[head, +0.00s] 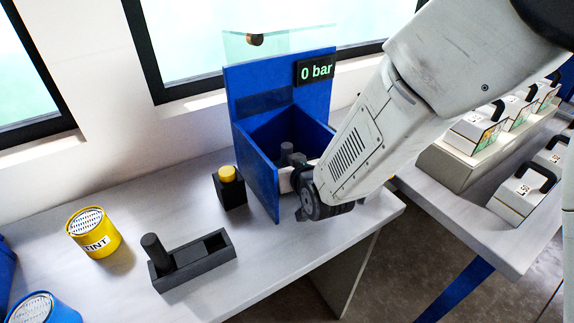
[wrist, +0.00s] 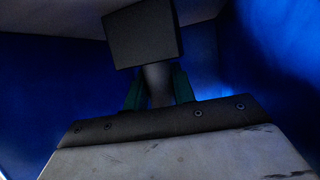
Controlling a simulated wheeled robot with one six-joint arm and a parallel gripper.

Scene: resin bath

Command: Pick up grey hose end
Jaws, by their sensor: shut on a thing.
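The grey hose end (wrist: 156,84) is a short grey cylinder between the two green fingers of my gripper (wrist: 158,90) in the wrist view. A square dark block (wrist: 143,34) sits at its far end. My gripper is shut on the hose end. In the head view my gripper (head: 290,172) reaches into the open blue box (head: 262,172), and a small grey piece (head: 287,151) shows above it. The wrist and the box's walls hide most of the grip. I cannot tell whether the hose end touches the box.
A black block with a yellow button (head: 228,174), a dark holder with an upright grey cylinder (head: 190,267) and a yellow tin (head: 93,232) stand left of the box. White cases (head: 521,192) stand at the right.

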